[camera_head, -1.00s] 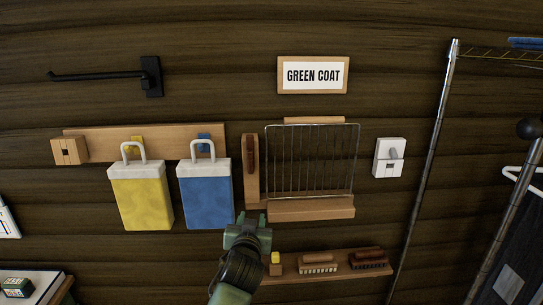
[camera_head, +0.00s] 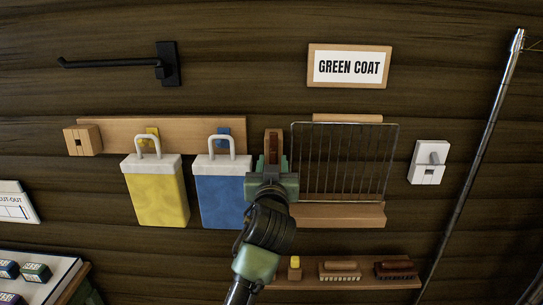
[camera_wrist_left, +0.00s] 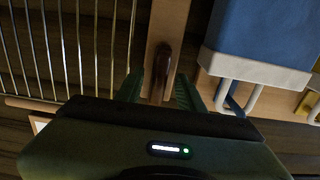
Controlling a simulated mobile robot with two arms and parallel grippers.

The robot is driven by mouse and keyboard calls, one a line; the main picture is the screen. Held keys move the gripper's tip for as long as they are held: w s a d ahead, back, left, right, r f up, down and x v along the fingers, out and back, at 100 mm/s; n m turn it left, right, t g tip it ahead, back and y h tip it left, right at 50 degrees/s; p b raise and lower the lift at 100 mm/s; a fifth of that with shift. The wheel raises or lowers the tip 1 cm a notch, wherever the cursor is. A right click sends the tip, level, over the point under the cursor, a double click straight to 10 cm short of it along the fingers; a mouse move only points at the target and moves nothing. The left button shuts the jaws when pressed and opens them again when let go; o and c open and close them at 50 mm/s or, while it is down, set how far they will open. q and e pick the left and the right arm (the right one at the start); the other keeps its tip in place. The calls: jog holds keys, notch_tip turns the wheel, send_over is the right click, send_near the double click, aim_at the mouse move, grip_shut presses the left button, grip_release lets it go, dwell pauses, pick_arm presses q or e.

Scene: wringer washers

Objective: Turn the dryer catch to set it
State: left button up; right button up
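The dryer catch (camera_head: 273,146) is a dark brown bar on an upright light-wood plate, just left of the wire drying rack (camera_head: 345,165). My left gripper (camera_head: 272,162) is in front of it and hides its lower part and most of the plate. In the left wrist view the catch (camera_wrist_left: 162,72) hangs between the two green fingers, which stand apart on either side of it. The gripper is open, with gaps on both sides of the catch. My right gripper is not in view.
A blue bag (camera_head: 221,198) hangs close on the left, with a yellow bag (camera_head: 157,195) beyond it. A brush shelf (camera_head: 345,284) is below. A white switch (camera_head: 428,162) and a metal pole (camera_head: 480,150) are at the right.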

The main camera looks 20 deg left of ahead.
pick_arm(q)
jog(key=shift+w+a, duration=0.2)
jog(key=shift+w, duration=0.15)
jog(key=shift+s+d, duration=0.1)
jog(key=shift+s, duration=0.1)
jog(key=shift+s+d+r, duration=0.2)
jog(key=shift+s+r, duration=0.05)
jog(key=shift+s, duration=0.2)
grip_shut()
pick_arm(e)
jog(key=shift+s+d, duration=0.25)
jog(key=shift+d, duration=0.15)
